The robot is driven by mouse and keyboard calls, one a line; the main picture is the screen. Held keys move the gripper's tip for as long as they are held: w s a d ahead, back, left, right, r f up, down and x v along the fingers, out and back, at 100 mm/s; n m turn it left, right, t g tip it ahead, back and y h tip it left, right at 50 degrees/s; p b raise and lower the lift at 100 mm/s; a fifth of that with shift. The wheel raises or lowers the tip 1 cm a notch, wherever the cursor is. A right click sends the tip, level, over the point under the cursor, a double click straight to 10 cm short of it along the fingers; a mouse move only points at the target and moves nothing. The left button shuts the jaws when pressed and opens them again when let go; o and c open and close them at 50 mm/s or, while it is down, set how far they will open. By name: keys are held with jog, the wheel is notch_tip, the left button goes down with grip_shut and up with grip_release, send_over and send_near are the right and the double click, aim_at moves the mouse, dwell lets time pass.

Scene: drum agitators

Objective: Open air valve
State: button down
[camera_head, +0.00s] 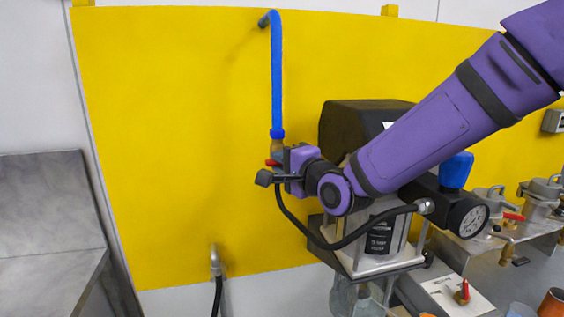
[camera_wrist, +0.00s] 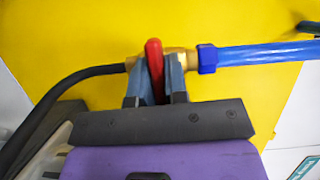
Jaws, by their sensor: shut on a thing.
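The air valve has a red handle (camera_wrist: 154,62) on a brass body (camera_wrist: 186,60), in line between a blue air pipe (camera_wrist: 260,54) and a black hose (camera_wrist: 82,76). In the head view the blue pipe (camera_head: 278,85) hangs down the yellow panel, and the red handle (camera_head: 272,163) shows just left of my gripper. My gripper (camera_wrist: 155,88) is shut on the red handle, with one grey finger on each side of it. In the wrist view the handle lies across the line of the pipe. In the head view my gripper hides part of the valve.
More valves stand on a metal bench (camera_head: 500,262) at the right. The yellow panel (camera_head: 170,120) is clear on the left.

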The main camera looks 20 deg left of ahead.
jog(key=n+h, duration=0.1)
jog(key=n, duration=0.2)
jog(key=shift+n+h, duration=0.3)
jog(key=n+h, duration=0.1)
jog(key=n, duration=0.2)
jog(key=shift+s+h, duration=0.1)
jog(key=shift+h, duration=0.3)
jog(key=n+h, duration=0.2)
jog(key=n, duration=0.1)
jog(key=shift+a, duration=0.1)
jog(key=shift+n+t+h, duration=0.6)
jog(key=shift+n+h, duration=0.3)
jog(key=shift+n, duration=0.8)
jog(key=c, duration=1.1)
grip_release()
jog(key=shift+c, duration=0.2)
